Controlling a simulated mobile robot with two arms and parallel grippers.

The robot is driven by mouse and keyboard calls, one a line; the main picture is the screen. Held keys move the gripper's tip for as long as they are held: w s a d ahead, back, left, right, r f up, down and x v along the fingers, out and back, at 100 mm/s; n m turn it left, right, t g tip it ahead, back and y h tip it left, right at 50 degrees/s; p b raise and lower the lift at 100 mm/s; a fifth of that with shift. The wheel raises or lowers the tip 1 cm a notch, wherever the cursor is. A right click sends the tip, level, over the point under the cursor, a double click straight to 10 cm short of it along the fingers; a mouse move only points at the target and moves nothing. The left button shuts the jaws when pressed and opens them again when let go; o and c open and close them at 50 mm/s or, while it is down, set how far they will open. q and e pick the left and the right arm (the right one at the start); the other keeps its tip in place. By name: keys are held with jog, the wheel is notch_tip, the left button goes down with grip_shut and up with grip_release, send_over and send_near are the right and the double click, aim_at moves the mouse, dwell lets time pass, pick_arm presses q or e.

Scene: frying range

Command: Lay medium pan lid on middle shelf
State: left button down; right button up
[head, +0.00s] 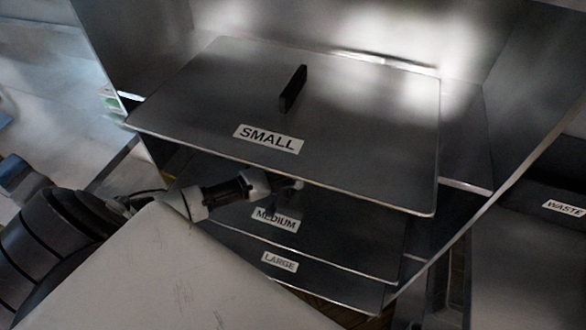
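A flat dark metal plate labelled SMALL (365,120), with an upright black handle (293,88), lies at the top of the rack. Below it, partly covered, is a plate labelled MEDIUM (345,240); whether this is the medium lid or the bare middle shelf I cannot tell. A plate labelled LARGE (340,293) lies lowest. My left gripper (292,184) reaches in from the left, under the front edge of the top plate and above the MEDIUM label. Its fingertips are too small and dark to show whether they hold anything. My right gripper is not in view.
Metal side walls (535,110) enclose the rack at left and right. A surface or bin labelled WASTE (563,208) is at the far right. The gap between the top and middle levels is narrow.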

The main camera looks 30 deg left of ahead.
pick_arm(q)
jog(key=shift+s+d+f, duration=0.1)
jog(key=shift+s+f, duration=0.05)
jog(key=shift+f, duration=0.2)
jog(key=c, duration=1)
grip_release()
jog(key=shift+o, duration=1.2)
jog(key=shift+r, duration=0.2)
jog(key=shift+r+p, duration=0.2)
jog(key=shift+p, duration=0.15)
notch_tip(320, 180, up, 6)
jog(key=p, duration=0.7)
jog(key=shift+r, duration=0.25)
jog(key=shift+f, duration=0.1)
